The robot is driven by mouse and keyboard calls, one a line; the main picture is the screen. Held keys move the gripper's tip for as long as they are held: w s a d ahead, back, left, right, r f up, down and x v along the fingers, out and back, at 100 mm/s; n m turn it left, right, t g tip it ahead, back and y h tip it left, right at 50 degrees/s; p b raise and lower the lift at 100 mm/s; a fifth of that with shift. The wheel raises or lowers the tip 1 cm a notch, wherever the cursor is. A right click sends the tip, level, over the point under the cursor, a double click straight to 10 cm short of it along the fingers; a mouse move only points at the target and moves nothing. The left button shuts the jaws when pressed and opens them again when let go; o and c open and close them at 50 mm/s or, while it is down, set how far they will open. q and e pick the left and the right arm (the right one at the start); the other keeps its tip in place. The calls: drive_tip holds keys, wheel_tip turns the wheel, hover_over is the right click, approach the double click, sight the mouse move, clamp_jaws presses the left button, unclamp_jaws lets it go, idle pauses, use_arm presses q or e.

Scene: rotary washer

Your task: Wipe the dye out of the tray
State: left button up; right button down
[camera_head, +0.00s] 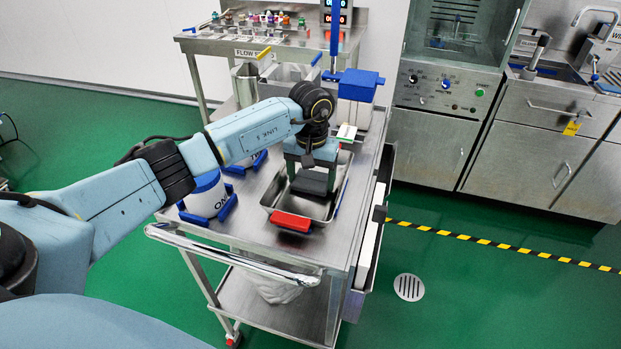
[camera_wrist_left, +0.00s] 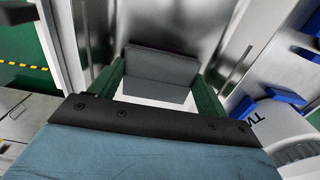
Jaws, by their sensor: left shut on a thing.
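The steel tray (camera_head: 337,209) lies on the top of the steel cart. My left gripper (camera_head: 311,172) points down over the tray and is shut on a dark grey block (camera_head: 311,184). In the left wrist view the grey block (camera_wrist_left: 160,72) sits between the green fingers of my left gripper (camera_wrist_left: 158,85), with a pale strip on the near side. The block is inside the tray's outline; I cannot tell whether it touches the floor. My right gripper is not in view.
A red piece (camera_head: 291,222) is at the tray's near edge. White containers with blue holders (camera_head: 207,197) stand left of it. A blue-topped fixture (camera_head: 357,84) stands behind. The cart's handle (camera_head: 230,254) runs along the near side. Green floor is free at right.

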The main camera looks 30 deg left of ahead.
use_arm(q)
drive_tip(key=shift+a+f, duration=0.1)
drive_tip(key=shift+f, duration=0.05)
drive_tip(key=shift+w+a+f+b, duration=0.1)
drive_tip(key=shift+w+b, duration=0.5)
drive_tip(key=shift+b, duration=0.15)
drive_tip(key=shift+w+a+b, duration=0.2)
drive_tip(key=shift+w+b, duration=0.35)
drive_tip(key=shift+w, duration=0.1)
drive_tip(key=shift+r, duration=0.2)
drive_tip(key=shift+s+d+p, duration=0.1)
drive_tip(key=shift+s+p, duration=0.25)
drive_tip(key=shift+p, duration=0.15)
drive_tip(key=shift+s+d+r+p, duration=0.15)
drive_tip(key=shift+s+p, duration=0.25)
drive_tip(key=shift+s, duration=0.2)
drive_tip(key=shift+s+d, duration=0.1)
drive_tip(key=shift+s, duration=0.15)
